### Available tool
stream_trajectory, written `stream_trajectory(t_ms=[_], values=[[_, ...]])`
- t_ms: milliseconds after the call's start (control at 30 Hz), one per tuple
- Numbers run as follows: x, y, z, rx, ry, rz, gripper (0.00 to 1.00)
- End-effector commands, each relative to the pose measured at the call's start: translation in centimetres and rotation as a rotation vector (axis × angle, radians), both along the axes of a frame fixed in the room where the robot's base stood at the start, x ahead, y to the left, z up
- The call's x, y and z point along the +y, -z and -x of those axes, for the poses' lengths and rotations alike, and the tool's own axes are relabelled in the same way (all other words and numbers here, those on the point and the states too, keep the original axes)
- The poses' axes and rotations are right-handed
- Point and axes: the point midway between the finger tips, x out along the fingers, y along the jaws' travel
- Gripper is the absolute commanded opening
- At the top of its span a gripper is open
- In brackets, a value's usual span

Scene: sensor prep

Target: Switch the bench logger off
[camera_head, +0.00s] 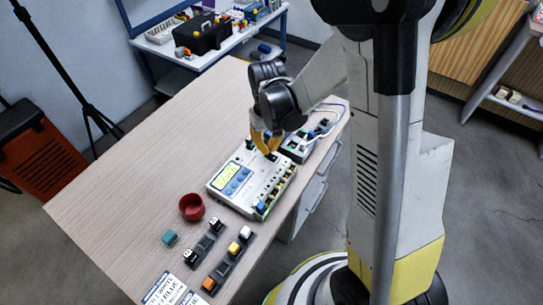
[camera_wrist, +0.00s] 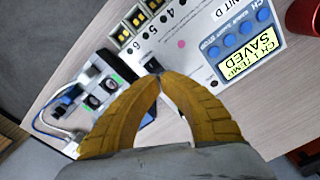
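The bench logger (camera_head: 243,197) is a white box on the wooden table, with a lit yellow display, blue buttons and a row of channel terminals. In the wrist view, the display on the logger (camera_wrist: 197,82) reads "CH 1 TEMP SAVED". A small black rocker-like switch (camera_wrist: 152,66) sits on its face near the edge. My gripper (camera_head: 266,151) is over the logger's far end. In the wrist view, the yellow fingertips of my gripper (camera_wrist: 161,78) meet with nothing seen between them, right beside the switch. Whether they touch it I cannot tell.
A dark box with white sockets and cables (camera_head: 299,146) stands close beside the logger; it also shows in the wrist view (camera_wrist: 100,90). A red bowl (camera_head: 192,207), a teal block (camera_head: 170,238) and small trays of sensors (camera_head: 228,262) lie nearer. The table's far left is clear.

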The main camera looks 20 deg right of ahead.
Motion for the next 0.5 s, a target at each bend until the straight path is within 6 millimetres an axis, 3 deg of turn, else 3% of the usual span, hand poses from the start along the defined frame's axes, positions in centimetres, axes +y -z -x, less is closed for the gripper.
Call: stream_trajectory(t_ms=[500], values=[[0.00, 0.85, 0.00, 0.000, 0.000, 0.000, 0.00]])
